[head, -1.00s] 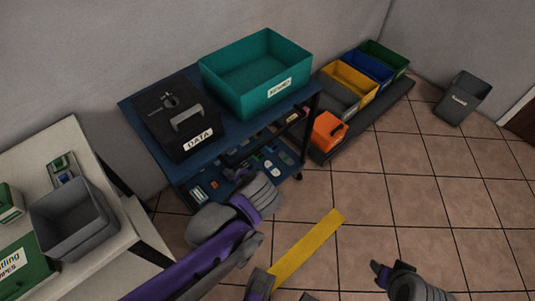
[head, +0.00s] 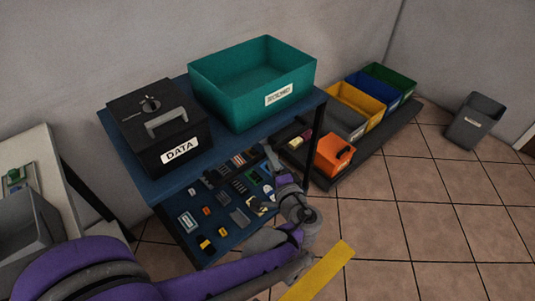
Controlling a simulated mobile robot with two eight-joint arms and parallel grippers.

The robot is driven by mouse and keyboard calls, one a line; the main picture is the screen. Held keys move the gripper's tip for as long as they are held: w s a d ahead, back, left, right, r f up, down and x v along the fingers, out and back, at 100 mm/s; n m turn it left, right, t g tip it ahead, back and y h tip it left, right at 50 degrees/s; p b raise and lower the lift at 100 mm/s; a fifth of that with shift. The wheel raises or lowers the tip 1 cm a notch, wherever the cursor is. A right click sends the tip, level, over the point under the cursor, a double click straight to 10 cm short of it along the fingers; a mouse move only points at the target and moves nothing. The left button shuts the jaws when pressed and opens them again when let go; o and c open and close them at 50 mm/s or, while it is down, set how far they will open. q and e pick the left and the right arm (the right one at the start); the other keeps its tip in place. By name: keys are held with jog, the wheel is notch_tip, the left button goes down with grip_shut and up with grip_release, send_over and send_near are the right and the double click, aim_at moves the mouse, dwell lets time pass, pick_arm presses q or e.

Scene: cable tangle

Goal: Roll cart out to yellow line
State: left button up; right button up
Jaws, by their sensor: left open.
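The blue cart (head: 160,187) stands by the wall. A black box labelled DATA (head: 160,128) and a teal bin (head: 250,85) sit on its top. Its lower shelf (head: 185,243) holds several small electronic parts. The yellow line (head: 322,272) lies on the floor in front of the cart, partly covered by my left arm. My left gripper (head: 273,163) is open at the front of the cart, just below the top's front edge. I cannot tell whether it touches the cart. My right gripper is not in view.
A low rack (head: 375,150) with grey, yellow, blue and green bins stands right of the cart, with an orange bin (head: 335,155) at its front. A waste bin (head: 467,121) stands at the far right. A light table (head: 57,190) is at left. The tiled floor at right is clear.

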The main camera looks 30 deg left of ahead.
pick_arm(q)
jog(key=shift+b+x, duration=0.35)
jog(key=shift+x, duration=1.6)
grip_shut()
